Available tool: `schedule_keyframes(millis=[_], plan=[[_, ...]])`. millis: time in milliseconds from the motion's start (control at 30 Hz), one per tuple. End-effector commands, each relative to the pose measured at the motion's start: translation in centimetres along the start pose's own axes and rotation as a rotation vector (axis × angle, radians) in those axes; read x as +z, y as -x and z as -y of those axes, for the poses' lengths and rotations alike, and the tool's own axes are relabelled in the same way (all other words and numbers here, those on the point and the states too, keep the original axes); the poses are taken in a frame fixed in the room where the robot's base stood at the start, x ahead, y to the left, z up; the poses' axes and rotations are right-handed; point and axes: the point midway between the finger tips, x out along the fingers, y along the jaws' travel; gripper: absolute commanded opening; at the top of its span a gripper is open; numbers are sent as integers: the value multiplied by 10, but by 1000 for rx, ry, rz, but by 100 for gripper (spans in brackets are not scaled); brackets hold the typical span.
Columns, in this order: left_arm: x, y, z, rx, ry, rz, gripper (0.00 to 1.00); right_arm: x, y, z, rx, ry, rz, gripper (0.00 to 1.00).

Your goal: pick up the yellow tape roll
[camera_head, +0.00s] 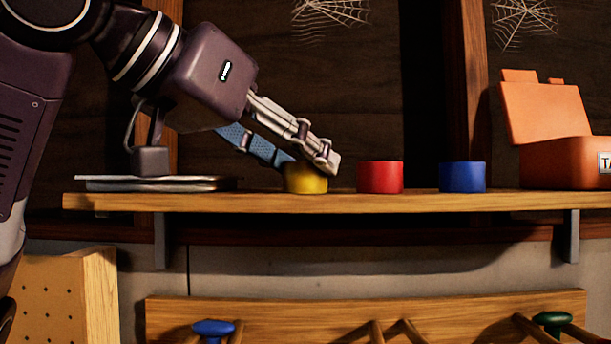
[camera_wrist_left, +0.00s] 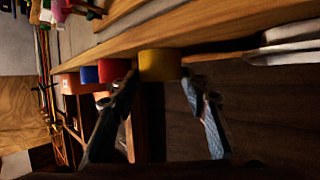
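The yellow tape roll (camera_head: 306,181) lies flat on the wooden shelf (camera_head: 400,203), left of a red roll (camera_head: 380,177). My left gripper (camera_head: 309,161) reaches down to it from the upper left, tilted. Its two fingers are spread, with the tips at the roll's upper edge, one on each side. In the left wrist view the yellow roll (camera_wrist_left: 160,65) shows between the open fingertips (camera_wrist_left: 158,82). I cannot tell whether either finger touches it. My right gripper is not in view.
A blue roll (camera_head: 462,177) stands right of the red one, then an open orange box (camera_head: 552,150). Flat grey items (camera_head: 160,184) lie on the shelf's left part. A pegged wooden rack (camera_head: 300,310) hangs below. Cobwebs mark the back wall.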

Motion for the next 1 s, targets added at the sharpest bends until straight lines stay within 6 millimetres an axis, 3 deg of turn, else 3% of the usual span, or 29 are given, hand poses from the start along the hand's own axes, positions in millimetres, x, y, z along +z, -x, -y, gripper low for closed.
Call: schedule_keyframes(millis=[33,200,667,833,1000], plan=[[0,0,0,0,0,0,34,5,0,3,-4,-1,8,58],[0,0,0,0,0,1,15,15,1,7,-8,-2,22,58],[-8,3,0,0,1,0,15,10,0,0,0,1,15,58],[-29,12,-1,1,1,-1,15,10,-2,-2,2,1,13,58],[-65,27,-2,2,2,-1,15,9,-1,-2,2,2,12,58]])
